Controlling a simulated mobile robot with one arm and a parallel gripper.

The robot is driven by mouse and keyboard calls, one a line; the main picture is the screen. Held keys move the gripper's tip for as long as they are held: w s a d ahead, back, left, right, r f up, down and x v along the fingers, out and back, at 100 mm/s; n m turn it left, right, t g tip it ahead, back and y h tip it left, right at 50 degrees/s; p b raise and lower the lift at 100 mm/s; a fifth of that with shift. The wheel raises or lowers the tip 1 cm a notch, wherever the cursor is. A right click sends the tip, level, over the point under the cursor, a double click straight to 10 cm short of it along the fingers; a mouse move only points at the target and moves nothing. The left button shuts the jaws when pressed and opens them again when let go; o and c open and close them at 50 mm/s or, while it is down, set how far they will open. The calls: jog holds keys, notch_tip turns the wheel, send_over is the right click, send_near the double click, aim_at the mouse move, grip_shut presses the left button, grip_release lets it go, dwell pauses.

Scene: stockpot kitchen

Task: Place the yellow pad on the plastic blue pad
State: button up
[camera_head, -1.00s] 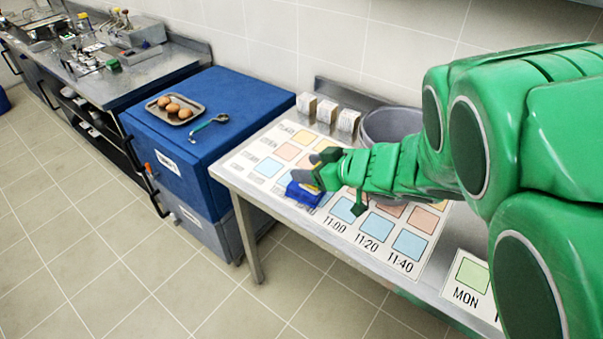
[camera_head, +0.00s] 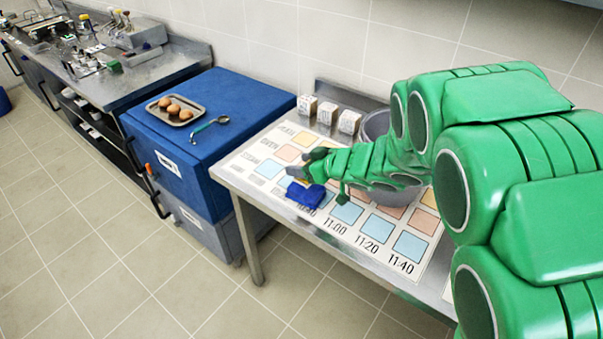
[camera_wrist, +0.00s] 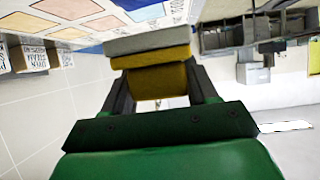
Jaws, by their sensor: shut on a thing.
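The yellow pad (camera_wrist: 150,82) is between the two fingers of my gripper (camera_wrist: 155,90) in the wrist view, with a grey layer on its far side. In the head view my gripper (camera_head: 308,166) is over the printed chart, just behind the blue pad. The yellow pad is mostly hidden there by the gripper. The blue pad (camera_head: 306,196) is at the front of the steel table, on the chart's lower row. Whether the yellow pad touches the chart cannot be told.
The printed chart (camera_head: 397,262) covers much of the steel table (camera_head: 222,174). Several small boxes (camera_head: 327,112) and a grey bin (camera_head: 374,125) stand at the back. Left, a blue cabinet (camera_head: 180,150) holds a tray (camera_head: 157,110) of brown, egg-like items and a spoon (camera_head: 222,119).

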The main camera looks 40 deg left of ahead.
jog(key=shift+w+a+f, duration=0.2)
jog(key=shift+f, duration=0.25)
jog(key=shift+w+a+f, duration=0.2)
jog(key=shift+f, duration=1.5)
jog(key=shift+f, duration=0.1)
jog(key=o, duration=1.1)
jog(key=shift+c, duration=0.2)
jog(key=shift+d, duration=0.15)
jog(key=v, duration=1.1)
jog(key=shift+d+r, duration=0.3)
